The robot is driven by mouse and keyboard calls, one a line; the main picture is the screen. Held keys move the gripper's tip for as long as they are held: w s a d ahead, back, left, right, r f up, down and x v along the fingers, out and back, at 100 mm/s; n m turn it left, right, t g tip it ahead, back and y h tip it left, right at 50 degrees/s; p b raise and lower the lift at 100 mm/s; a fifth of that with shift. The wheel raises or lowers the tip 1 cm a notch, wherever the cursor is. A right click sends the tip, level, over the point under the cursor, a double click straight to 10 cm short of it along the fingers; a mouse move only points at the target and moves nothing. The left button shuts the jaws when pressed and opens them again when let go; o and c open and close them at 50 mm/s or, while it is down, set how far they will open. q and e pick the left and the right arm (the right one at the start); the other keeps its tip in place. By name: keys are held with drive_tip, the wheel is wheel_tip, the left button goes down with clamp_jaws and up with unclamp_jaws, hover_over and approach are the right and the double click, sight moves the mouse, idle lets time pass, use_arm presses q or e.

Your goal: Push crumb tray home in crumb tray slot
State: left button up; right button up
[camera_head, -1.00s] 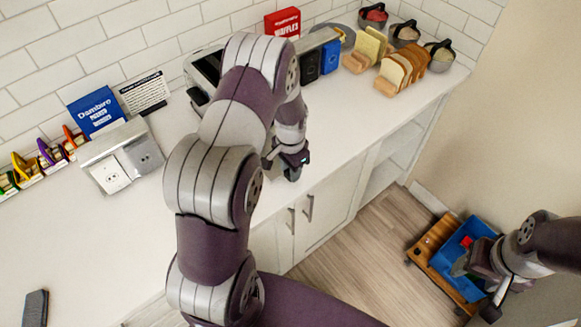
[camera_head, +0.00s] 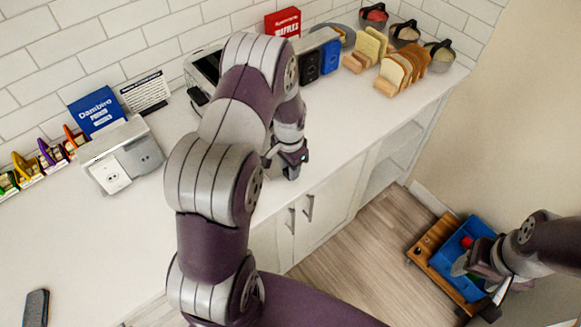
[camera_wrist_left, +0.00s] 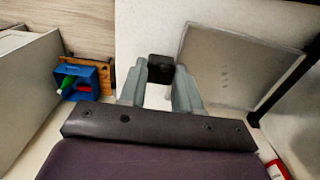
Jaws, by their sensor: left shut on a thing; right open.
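My left gripper (camera_head: 287,163) is over the front edge of the white counter in the head view. In the left wrist view, its fingers (camera_wrist_left: 159,90) are shut on a small black block (camera_wrist_left: 160,68), which looks like a handle. A flat grey panel (camera_wrist_left: 235,68), possibly the crumb tray, lies beside the block; I cannot tell whether they are joined. A dark-topped appliance (camera_head: 207,62), likely the toaster, stands at the wall, partly hidden by my left arm. The slot cannot be made out. My right gripper (camera_head: 474,288) is open beside a blue bin.
The blue bin (camera_head: 455,247) sits on a wooden cart (camera_head: 428,240) on the floor. A blue box (camera_head: 96,112), a red box (camera_head: 283,22) and bread slices (camera_head: 403,68) stand along the wall. A dark object (camera_head: 35,308) lies on the mostly clear left counter.

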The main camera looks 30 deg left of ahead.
use_arm(q)
drive_tip(key=shift+a, duration=0.2)
drive_tip(key=o, duration=1.1)
drive_tip(key=shift+w, duration=0.1)
drive_tip(key=shift+o, duration=0.2)
drive_tip(key=shift+r, duration=0.4)
wheel_tip(320, 180, up, 12)
drive_tip(key=b, duration=0.2)
drive_tip(key=shift+b, duration=0.3)
drive_tip(key=shift+f, duration=0.1)
